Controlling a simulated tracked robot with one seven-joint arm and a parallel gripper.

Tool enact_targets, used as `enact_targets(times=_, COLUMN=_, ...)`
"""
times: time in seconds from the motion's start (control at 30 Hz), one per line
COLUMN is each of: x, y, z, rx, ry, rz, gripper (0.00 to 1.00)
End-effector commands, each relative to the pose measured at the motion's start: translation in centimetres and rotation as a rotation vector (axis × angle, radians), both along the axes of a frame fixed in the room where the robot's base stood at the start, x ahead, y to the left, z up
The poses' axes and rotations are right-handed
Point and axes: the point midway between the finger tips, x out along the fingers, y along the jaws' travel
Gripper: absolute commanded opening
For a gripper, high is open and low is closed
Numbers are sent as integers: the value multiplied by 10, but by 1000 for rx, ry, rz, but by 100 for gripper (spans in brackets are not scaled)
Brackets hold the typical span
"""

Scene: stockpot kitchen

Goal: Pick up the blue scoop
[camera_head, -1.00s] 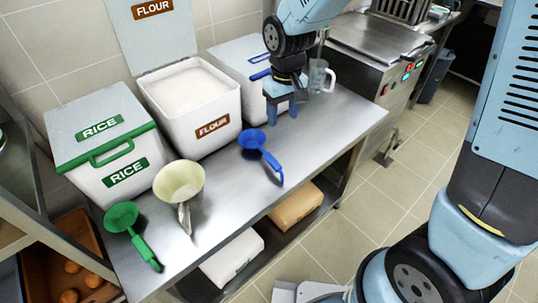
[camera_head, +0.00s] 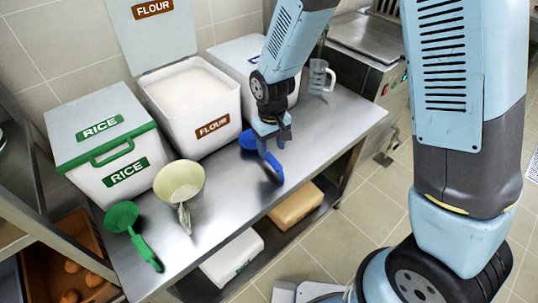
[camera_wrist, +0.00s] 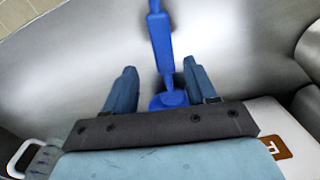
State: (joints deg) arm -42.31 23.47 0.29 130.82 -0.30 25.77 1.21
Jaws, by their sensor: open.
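The blue scoop (camera_head: 274,166) lies on the steel table, its bowl toward the flour bin and its handle toward the front edge. My gripper (camera_head: 268,147) is over the scoop in the head view and hides part of it. In the wrist view the scoop (camera_wrist: 160,45) runs between the two open fingers of my gripper (camera_wrist: 157,78), with its handle reaching to the top edge. Part of the bowl shows between the fingers; the rest is hidden by the gripper body. The fingers look apart from the scoop; their height above the table is hard to tell.
The open flour bin (camera_head: 208,118) and closed rice bin (camera_head: 90,143) stand left on the table (camera_head: 228,197). A cream scoop (camera_head: 180,183) and green scoop (camera_head: 124,216) lie in front of them. A clear jug (camera_head: 318,77) stands at back right. The right table surface is clear.

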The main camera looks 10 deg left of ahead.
Motion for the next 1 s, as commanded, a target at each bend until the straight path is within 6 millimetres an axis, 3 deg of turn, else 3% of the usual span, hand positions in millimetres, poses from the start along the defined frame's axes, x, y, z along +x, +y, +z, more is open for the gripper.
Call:
enact_targets(times=0.5, x=-4, y=4, z=-49, rx=0, ry=0, rz=-2, gripper=56)
enact_targets(times=0.83, x=-4, y=4, z=-52, rx=1, ry=-1, rz=-2, gripper=56)
enact_targets(times=1.0, x=-4, y=4, z=-52, rx=1, ry=-1, rz=-2, gripper=40)
